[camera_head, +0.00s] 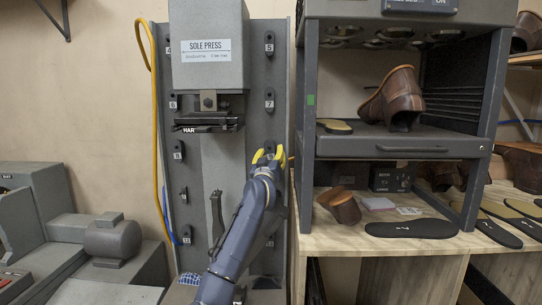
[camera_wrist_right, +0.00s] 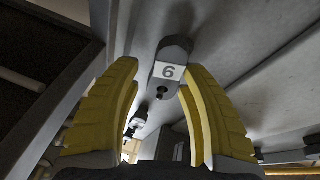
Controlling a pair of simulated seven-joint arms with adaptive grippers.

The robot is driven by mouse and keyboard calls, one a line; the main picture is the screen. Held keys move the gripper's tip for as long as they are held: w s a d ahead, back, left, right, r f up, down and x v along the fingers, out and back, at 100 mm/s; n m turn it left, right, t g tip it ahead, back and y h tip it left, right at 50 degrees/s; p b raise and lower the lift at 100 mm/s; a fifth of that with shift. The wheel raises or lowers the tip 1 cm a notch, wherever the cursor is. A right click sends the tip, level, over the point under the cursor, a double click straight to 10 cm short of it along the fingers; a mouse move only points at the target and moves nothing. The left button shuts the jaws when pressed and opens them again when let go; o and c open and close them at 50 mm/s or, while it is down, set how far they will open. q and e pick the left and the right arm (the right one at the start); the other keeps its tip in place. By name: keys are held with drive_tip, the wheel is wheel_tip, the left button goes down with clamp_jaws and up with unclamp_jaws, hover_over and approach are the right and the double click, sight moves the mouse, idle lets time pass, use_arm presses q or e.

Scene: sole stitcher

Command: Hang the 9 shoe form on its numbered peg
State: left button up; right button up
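My right gripper (camera_head: 268,154) is raised against the grey peg panel (camera_head: 261,80), in the right column below the peg plate marked 7 (camera_head: 269,101). In the right wrist view its two yellow fingers (camera_wrist_right: 160,75) are spread, with a gap between the tips and nothing visibly held. A dark rounded plate (camera_wrist_right: 170,68) with a white label shows just beyond the tips. The label reads as 6 in that view; it may be an upside-down 9. I cannot pick out the 9 shoe form for certain. My left gripper is out of view.
The sole press (camera_head: 208,60) stands left of my right gripper, with a dark lever (camera_head: 217,215) below. A shelf rack (camera_head: 310,120) rises close on the right, holding a brown shoe (camera_head: 395,98). A black sole (camera_head: 412,228) lies on the wooden bench (camera_head: 345,243).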

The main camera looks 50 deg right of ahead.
drive_tip(key=shift+o, duration=0.8)
drive_tip(key=shift+w, duration=0.1)
drive_tip(key=shift+a+f, duration=0.1)
drive_tip(key=shift+f, duration=0.05)
